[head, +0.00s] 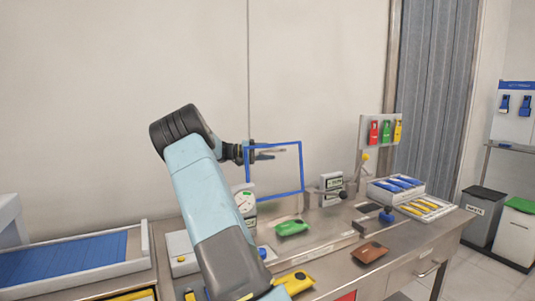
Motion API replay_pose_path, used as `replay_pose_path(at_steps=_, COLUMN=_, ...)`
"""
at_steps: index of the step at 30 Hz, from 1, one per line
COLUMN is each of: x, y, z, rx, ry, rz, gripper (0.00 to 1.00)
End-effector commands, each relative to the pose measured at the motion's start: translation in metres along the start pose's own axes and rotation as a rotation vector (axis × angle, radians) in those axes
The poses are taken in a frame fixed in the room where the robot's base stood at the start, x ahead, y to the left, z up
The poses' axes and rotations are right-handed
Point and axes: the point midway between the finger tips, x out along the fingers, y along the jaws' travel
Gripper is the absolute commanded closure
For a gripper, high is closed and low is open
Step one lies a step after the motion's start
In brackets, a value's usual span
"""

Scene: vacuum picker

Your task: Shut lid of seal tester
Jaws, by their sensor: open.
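The lid (302,170) of the seal tester is a clear panel with a blue frame, and it stands raised, nearly upright. Below it a green packet (292,228) lies on the tester's metal bed. My gripper (272,153) is open at the upper left part of the lid, its fingers pointing right. The fingers overlap the lid's frame in this view, and I cannot tell whether they touch it. My arm hides part of the tester's left side and the bench there.
A brown packet (370,252) and a yellow packet (295,282) lie on the bench. A blue conveyor (65,258) is at the left.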

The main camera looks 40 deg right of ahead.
Motion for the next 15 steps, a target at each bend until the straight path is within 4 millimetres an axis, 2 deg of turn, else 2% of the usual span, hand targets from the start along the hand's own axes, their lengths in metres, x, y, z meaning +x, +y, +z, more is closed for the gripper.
replay_pose_path(at_steps=2, x=0.0000, y=0.0000, z=0.0000, rx=0.000, ry=0.000, rz=0.000, gripper=0.66)
replay_pose_path(at_steps=12, x=0.0002, y=-0.0004, z=0.0000, rx=0.000, ry=-0.001, rz=-0.001, gripper=0.98)
replay_pose_path(at_steps=15, x=0.0003, y=-0.0007, z=0.0000, rx=-0.001, ry=-0.001, rz=-0.001, gripper=1.00)
